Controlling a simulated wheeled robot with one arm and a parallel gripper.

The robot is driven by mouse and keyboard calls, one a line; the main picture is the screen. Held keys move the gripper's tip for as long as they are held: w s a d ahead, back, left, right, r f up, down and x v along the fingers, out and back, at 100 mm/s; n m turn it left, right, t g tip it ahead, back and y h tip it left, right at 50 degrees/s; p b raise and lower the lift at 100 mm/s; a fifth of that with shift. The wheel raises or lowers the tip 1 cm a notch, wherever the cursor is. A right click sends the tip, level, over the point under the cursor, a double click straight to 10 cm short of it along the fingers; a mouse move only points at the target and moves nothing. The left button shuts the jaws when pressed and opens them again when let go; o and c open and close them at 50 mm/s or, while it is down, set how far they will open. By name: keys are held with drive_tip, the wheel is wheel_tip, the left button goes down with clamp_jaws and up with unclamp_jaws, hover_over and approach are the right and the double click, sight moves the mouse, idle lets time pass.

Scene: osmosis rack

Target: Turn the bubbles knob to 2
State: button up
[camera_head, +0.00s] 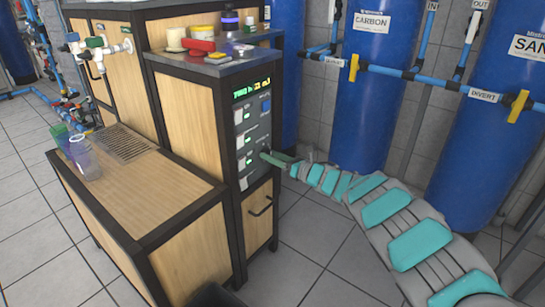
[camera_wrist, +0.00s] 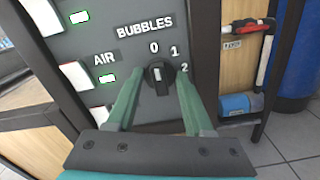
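The bubbles knob (camera_wrist: 159,77) is a round black dial on the dark control panel (camera_wrist: 213,40), below the label BUBBLES. The numbers 0, 1 and 2 curve around it from its top to its right. Its white mark looks upright, toward the 0. My gripper (camera_wrist: 160,86) has its two green fingers on either side of the knob, with a small gap showing at each side, so it looks open and not clamped. In the head view my gripper (camera_head: 266,155) reaches the front of the panel (camera_head: 252,112) from the right and hides the knob.
An AIR switch (camera_wrist: 77,78) with a lit green light sits left of the knob. Blue tanks (camera_head: 370,90) stand behind my arm. A wooden counter (camera_head: 140,185) with clear cups (camera_head: 85,160) juts out at left. Bottles and a red item (camera_head: 202,45) stand on top.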

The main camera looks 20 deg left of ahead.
clamp_jaws()
drive_tip(key=shift+f+m+b, duration=0.1)
drive_tip(key=shift+m+b, duration=0.2)
drive_tip(key=shift+b, duration=0.1)
drive_tip(key=shift+m+b, duration=0.45)
drive_tip(key=shift+m, duration=8.15)
drive_tip(key=shift+w+d, duration=0.1)
